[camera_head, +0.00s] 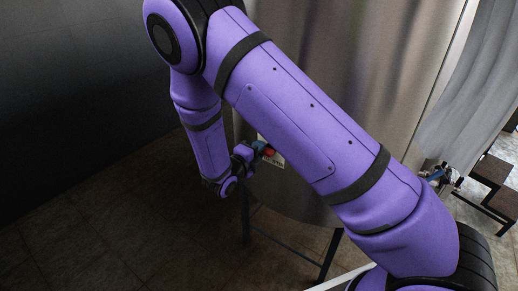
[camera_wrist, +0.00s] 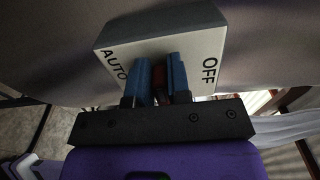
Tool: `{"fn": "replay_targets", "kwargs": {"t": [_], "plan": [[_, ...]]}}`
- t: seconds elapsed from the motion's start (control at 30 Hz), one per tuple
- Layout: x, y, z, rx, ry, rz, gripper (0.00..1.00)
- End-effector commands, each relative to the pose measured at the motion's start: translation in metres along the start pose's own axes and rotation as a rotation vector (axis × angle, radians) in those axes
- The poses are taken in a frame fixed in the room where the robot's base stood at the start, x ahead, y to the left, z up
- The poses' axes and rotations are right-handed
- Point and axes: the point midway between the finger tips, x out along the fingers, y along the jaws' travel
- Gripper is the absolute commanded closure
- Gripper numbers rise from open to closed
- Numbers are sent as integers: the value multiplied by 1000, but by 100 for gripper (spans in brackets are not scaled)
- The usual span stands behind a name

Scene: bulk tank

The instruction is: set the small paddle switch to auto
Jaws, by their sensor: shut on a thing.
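The switch box (camera_wrist: 120,42) is pale with black lettering, AUTO at its left and OFF at its right in the wrist view. My gripper (camera_wrist: 159,66) has its two blue fingers against the box front, between the two words. They are shut on the small red paddle (camera_wrist: 158,84), which shows only as a sliver between them. Its exact tilt is hidden. In the head view my gripper (camera_head: 257,147) is at the pale box (camera_head: 276,161), low on the tank, and a red spot shows there. My upper arm crosses in front of the tank.
The steel tank (camera_head: 380,60) fills the middle and stands on dark legs (camera_head: 290,240). A metal fitting with blue parts (camera_head: 438,177) is at its right, near dark steps (camera_head: 490,172) and a hanging pale sheet (camera_head: 485,70). The tiled floor (camera_head: 110,220) at left is clear.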

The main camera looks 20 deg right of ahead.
Motion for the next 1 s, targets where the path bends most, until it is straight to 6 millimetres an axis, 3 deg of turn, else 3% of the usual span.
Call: {"fn": "replay_targets", "kwargs": {"t": [0.67, 0.7, 0.8, 1.0], "plan": [[-1, 3, 0, -60, -1, 3, 100], [-1, 3, 0, -60, -1, 3, 76], [-1, 2, 0, -60, -1, 2, 57], [0, 2, 0, -60, 0, 1, 57]]}}
